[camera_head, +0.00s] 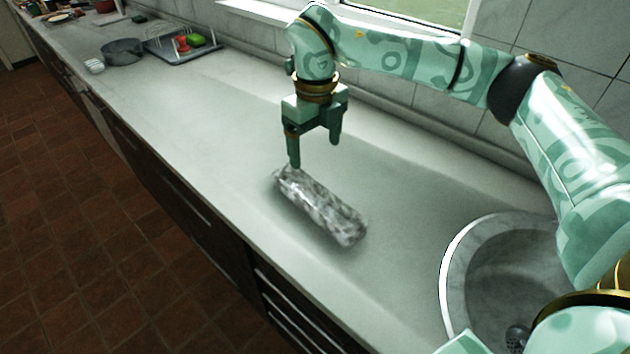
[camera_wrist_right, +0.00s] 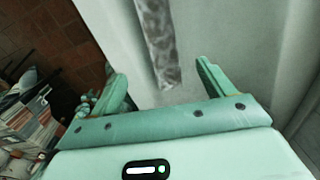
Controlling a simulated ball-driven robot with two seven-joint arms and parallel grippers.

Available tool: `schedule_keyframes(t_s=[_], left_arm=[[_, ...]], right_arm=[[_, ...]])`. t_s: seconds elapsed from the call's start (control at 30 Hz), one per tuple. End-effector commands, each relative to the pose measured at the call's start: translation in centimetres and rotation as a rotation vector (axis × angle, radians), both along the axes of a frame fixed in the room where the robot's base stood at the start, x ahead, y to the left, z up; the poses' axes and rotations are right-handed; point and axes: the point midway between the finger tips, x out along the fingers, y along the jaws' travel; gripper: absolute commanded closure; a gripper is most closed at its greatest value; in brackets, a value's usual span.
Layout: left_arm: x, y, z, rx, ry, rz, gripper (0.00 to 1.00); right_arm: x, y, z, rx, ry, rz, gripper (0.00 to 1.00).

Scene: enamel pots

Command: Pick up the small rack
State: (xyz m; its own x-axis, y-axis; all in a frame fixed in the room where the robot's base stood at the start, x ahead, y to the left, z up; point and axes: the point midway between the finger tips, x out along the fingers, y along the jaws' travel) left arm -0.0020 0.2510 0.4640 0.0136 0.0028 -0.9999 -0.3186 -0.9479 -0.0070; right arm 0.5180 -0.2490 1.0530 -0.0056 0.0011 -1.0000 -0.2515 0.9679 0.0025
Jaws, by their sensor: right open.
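A long, grey speckled object (camera_head: 322,208) lies on the counter in the middle of the head view; it appears to be the small rack, though its detail is blurred. It also shows in the right wrist view (camera_wrist_right: 160,42) as a speckled strip running up from between the fingers. My right gripper (camera_head: 314,153) is open and empty, pointing down over the far left end of this object. The nearer finger shows close to that end; whether it touches cannot be told. My left gripper is not in view.
A round sink (camera_head: 462,262) is at the lower right. At the back left stand a grey pot (camera_head: 123,52) and a dish tray (camera_head: 188,52) with red and green items. The tiled wall and window run behind; the counter around the speckled object is clear.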

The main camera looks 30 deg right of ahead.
Motion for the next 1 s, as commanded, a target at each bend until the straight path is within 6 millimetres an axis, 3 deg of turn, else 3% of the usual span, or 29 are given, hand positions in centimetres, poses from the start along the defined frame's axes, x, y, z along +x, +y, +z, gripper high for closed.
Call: schedule_keyframes(t_s=[0.4,0.73,1.0], left_arm=[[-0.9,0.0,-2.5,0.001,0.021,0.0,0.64],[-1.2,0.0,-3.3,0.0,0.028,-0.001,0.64],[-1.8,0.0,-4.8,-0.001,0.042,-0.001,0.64]], right_arm=[[-0.1,0.0,-9.2,0.002,0.007,0.0,0.19],[0.0,-0.1,-12.0,0.002,0.004,0.0,0.19],[0.1,-0.4,-16.2,0.002,0.005,0.0,0.19]])
